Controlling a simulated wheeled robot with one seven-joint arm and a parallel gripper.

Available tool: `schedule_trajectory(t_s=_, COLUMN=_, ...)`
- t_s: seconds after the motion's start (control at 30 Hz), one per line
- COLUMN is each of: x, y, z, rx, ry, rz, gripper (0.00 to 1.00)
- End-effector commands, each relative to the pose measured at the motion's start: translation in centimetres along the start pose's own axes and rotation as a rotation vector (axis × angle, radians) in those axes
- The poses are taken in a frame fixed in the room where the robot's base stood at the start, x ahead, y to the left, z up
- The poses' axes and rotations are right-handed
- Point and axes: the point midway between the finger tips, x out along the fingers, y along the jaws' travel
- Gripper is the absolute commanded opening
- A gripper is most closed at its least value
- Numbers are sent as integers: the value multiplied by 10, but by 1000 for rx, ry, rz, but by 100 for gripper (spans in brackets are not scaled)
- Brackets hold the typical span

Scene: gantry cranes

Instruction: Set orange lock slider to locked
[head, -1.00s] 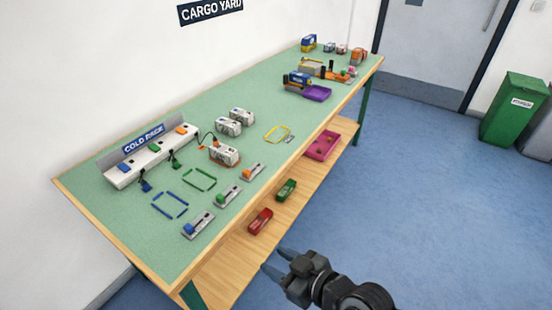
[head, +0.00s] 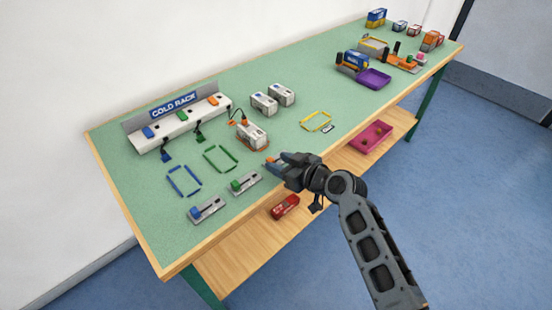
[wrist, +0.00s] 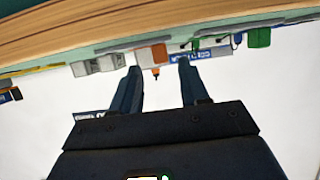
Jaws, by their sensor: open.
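The orange lock slider (head: 268,162) is a grey plate with an orange knob near the table's front edge, right of the green lock. My gripper covers most of it in the head view. In the wrist view, which looks upside down, an orange block (wrist: 151,52) that appears to be its knob shows ahead, between the fingers' directions. My gripper (head: 276,159) is open at the lock, reaching in from the front edge; its two fingers (wrist: 158,66) are apart with nothing between them. Contact and the knob's exact position along its plate cannot be told.
Green (head: 241,183) and blue (head: 207,208) lock sliders lie to the left. Behind are a container with an orange cord (head: 252,136), the cold rack (head: 178,125), and green and blue outlines. A yellow outline (head: 316,121) lies right. A red block (head: 285,206) is on the lower shelf.

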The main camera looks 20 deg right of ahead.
Motion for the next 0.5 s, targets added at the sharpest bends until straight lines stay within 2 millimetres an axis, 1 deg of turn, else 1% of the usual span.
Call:
schedule_trajectory(t_s=0.03, x=8, y=0, z=-2, rx=-1, ry=1, rz=-1, gripper=45)
schedule_trajectory(t_s=0.1, x=16, y=-1, z=-1, rx=-1, ry=0, rz=-2, gripper=45)
schedule_trajectory(t_s=0.2, x=24, y=-1, z=-1, rx=0, ry=1, rz=-1, gripper=45)
schedule_trajectory(t_s=0.3, x=28, y=-1, z=0, rx=0, ry=0, rz=-1, gripper=45)
schedule_trajectory(t_s=0.5, x=30, y=0, z=0, rx=-1, ry=0, rz=0, gripper=45)
